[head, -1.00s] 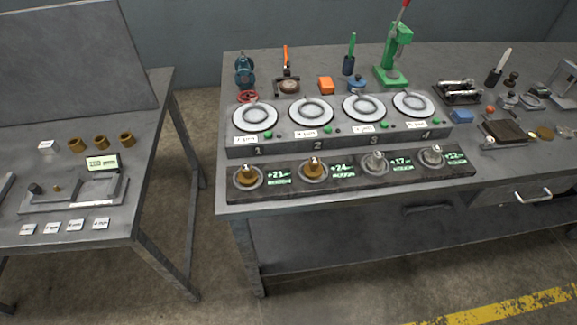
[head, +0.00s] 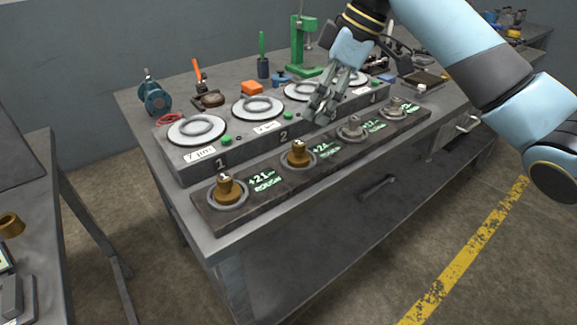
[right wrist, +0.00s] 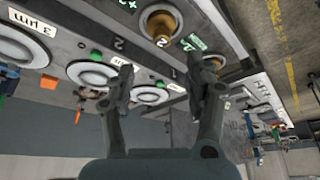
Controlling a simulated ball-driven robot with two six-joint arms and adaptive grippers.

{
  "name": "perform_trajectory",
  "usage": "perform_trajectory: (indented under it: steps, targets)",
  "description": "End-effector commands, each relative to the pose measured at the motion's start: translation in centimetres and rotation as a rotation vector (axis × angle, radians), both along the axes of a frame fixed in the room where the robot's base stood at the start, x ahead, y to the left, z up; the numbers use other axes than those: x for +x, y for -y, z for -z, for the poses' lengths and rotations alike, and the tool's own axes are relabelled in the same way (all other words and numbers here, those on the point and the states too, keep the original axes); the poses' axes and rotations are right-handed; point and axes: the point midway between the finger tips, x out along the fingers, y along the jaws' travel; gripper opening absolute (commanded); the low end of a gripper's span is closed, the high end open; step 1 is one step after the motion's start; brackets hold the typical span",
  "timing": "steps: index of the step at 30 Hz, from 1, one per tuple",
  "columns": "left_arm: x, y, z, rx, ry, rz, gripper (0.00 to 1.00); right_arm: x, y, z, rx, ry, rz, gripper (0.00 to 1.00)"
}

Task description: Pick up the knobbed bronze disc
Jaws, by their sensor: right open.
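Two bronze discs with upright knobs sit in round seats on the dark rack (head: 335,160). The nearer one (head: 228,190) stands beside a green "+21" label, the other (head: 298,154) beside "+24". In the right wrist view, a bronze disc (right wrist: 162,26) shows beyond my open fingers (right wrist: 165,80); another (right wrist: 213,64) is partly hidden by one finger. My left gripper is out of view.
Behind the rack, a raised grey box (head: 240,150) carries several white round plates with rings. A green press (head: 303,50), an orange block (head: 251,88) and a blue tool (head: 155,95) stand behind. Another table (head: 30,190) is at left, with floor between.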

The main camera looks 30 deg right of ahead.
Motion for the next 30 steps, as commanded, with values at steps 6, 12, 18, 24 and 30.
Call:
perform_trajectory:
  steps: [6, 12, 18, 24, 30]
  targets:
    - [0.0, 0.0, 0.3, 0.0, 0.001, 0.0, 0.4, 0.8, -1.2, 3.4, 0.006, -0.002, 0.001, 0.53]
    - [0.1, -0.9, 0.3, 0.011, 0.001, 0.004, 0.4, 1.1, -1.6, 5.0, 0.004, -0.004, 0.001, 0.53]
    - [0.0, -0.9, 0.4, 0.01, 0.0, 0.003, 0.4, 1.6, -2.3, 8.1, 0.005, -0.004, 0.001, 0.53]
    - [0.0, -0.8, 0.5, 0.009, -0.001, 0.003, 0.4, 2.0, -2.7, 9.3, 0.001, -0.002, 0.0, 0.53]
    - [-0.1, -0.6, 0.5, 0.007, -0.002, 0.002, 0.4, 2.0, -2.6, 9.3, 0.001, -0.001, 0.001, 0.49]
